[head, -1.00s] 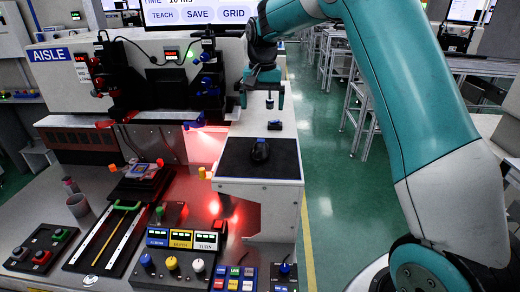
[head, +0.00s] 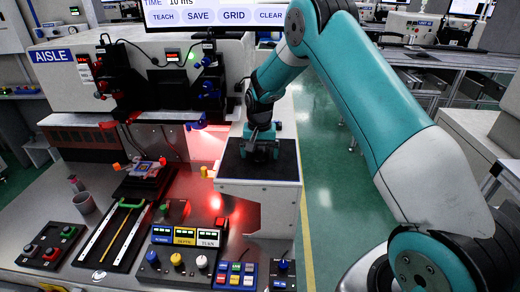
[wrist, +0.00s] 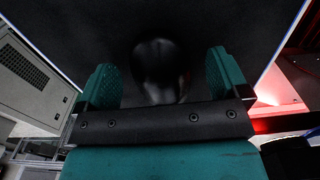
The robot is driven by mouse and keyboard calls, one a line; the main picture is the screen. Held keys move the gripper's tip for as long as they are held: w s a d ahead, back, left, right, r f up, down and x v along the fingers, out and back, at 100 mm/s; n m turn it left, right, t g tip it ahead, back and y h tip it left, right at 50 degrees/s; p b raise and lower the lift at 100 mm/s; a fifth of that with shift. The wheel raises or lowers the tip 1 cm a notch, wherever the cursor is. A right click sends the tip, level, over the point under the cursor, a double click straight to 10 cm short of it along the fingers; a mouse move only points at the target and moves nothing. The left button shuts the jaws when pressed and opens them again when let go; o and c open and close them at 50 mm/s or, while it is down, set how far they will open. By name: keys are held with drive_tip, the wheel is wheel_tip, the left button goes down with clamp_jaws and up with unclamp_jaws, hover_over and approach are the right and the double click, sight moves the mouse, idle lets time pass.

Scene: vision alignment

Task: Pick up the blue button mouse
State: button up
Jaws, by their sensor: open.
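A dark rounded mouse (wrist: 160,70) shows in the wrist view between my two teal finger pads. It looks black, and no blue button can be made out on it. My gripper (wrist: 162,80) is open, with one finger on each side of the mouse and gaps between. In the head view, my gripper (head: 260,152) is low over the black mouse pad (head: 286,170) and hides the mouse. I cannot tell whether the fingertips touch the pad.
The pad lies on a white ledge (head: 258,188) of the machine. Left of it are a control panel with coloured knobs (head: 176,258), a grey cup (head: 84,203) and a button box (head: 46,246). A monitor (head: 215,14) stands behind. Green floor (head: 330,180) is open to the right.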

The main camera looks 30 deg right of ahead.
sight(259, 150)
drive_tip(key=shift+f, duration=0.3)
drive_tip(key=c, duration=1)
drive_tip(key=shift+r, duration=0.15)
wheel_tip(259, 150, up, 19)
drive_tip(key=b, duration=0.4)
drive_tip(key=f+b, duration=0.2)
drive_tip(key=f, duration=0.3)
drive_tip(key=w+f+b, duration=0.1)
drive_tip(key=f+b, duration=0.1)
drive_tip(key=f, duration=0.4)
drive_tip(key=w+f+b, duration=0.1)
drive_tip(key=f+b, duration=0.1)
drive_tip(key=f, duration=0.3)
drive_tip(key=shift+w+f, duration=0.15)
drive_tip(key=shift+w, duration=0.1)
drive_tip(key=shift+f, duration=0.1)
drive_tip(key=shift+f+b, duration=0.5)
drive_tip(key=shift+f, duration=0.25)
drive_tip(key=shift+f, duration=0.6)
